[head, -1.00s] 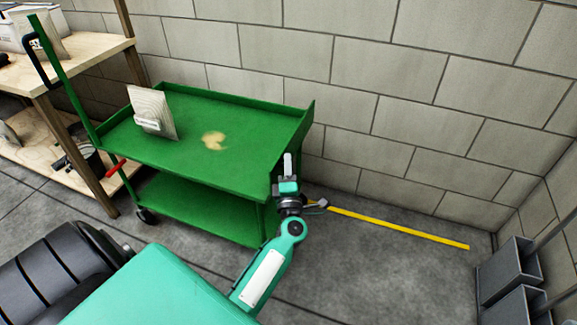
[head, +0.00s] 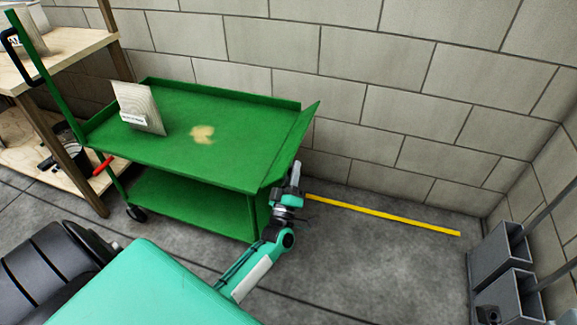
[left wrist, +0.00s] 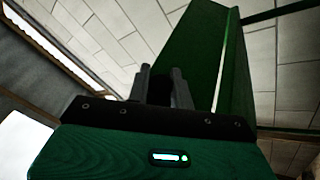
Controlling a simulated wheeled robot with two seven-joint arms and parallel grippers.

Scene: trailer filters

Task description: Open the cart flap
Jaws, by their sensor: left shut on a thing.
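The green cart (head: 225,150) stands against the wall, with a flat top and a lower shelf. Its flap (head: 289,146) is the panel at the right end of the top, leaning outward to the right. My left gripper (head: 296,170) is at the near, outer part of the flap and is shut on it. In the left wrist view the fingers (left wrist: 161,82) reach up to the green panel (left wrist: 190,48); the exact contact is dark there. My right gripper is not in view.
A filter-like pleated packet (head: 140,108) stands on the cart top beside a pale stain (head: 202,133). A wooden shelf (head: 75,45) is at the left. Grey bins (head: 497,262) stand at the right. The floor right of the cart is clear, with a yellow line (head: 385,216).

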